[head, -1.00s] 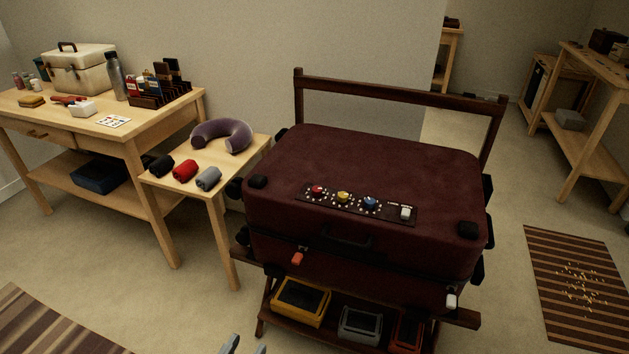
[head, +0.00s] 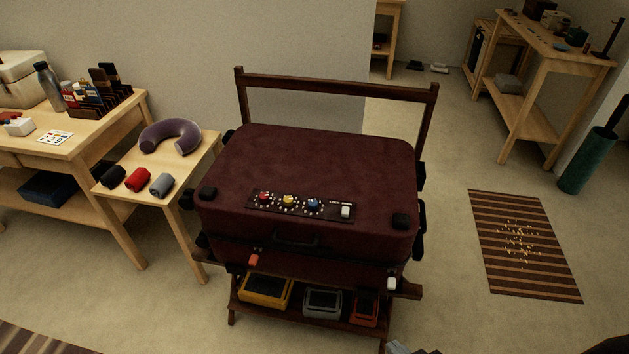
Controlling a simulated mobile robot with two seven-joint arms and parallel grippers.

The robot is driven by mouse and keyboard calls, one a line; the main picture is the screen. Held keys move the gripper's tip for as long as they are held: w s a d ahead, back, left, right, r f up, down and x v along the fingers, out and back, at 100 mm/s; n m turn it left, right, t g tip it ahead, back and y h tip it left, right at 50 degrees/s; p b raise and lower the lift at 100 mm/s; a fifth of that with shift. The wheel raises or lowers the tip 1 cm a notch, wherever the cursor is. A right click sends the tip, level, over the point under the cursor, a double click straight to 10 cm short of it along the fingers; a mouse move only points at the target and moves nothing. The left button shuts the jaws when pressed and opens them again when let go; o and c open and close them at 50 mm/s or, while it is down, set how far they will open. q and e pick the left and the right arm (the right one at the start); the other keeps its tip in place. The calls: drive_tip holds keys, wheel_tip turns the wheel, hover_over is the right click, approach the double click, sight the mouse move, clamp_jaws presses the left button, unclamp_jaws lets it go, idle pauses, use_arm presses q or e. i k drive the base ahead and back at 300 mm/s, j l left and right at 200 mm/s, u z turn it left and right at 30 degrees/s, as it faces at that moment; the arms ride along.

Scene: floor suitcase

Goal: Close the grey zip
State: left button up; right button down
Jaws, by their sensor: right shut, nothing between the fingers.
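A dark maroon suitcase (head: 315,160) lies closed-lidded on a dark wooden rack in front of me. A pale grey-white zip tab (head: 391,284) hangs at its front right corner, low on the seam. A red zip tab (head: 253,260) hangs at the front left. How far each zip runs along the seam is too small to tell. Only the tip of my right gripper (head: 398,347) shows, at the bottom edge, below and apart from the pale tab. It is shut and empty. My left gripper is out of view.
Yellow, grey and red trays (head: 322,303) sit on the rack's lower shelf (head: 240,305). A small side table (head: 190,178) with a neck pillow (head: 170,137) and rolled cloths stands at left. The floor to the right is open, with a striped mat (head: 490,250).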

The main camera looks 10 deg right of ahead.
sight(391, 280)
drive_tip(key=l+u, duration=0.15)
drive_tip(key=l, duration=0.5)
drive_tip(key=k+l+u, duration=0.15)
drive_tip(key=l, duration=0.5)
drive_tip(key=i, duration=0.05)
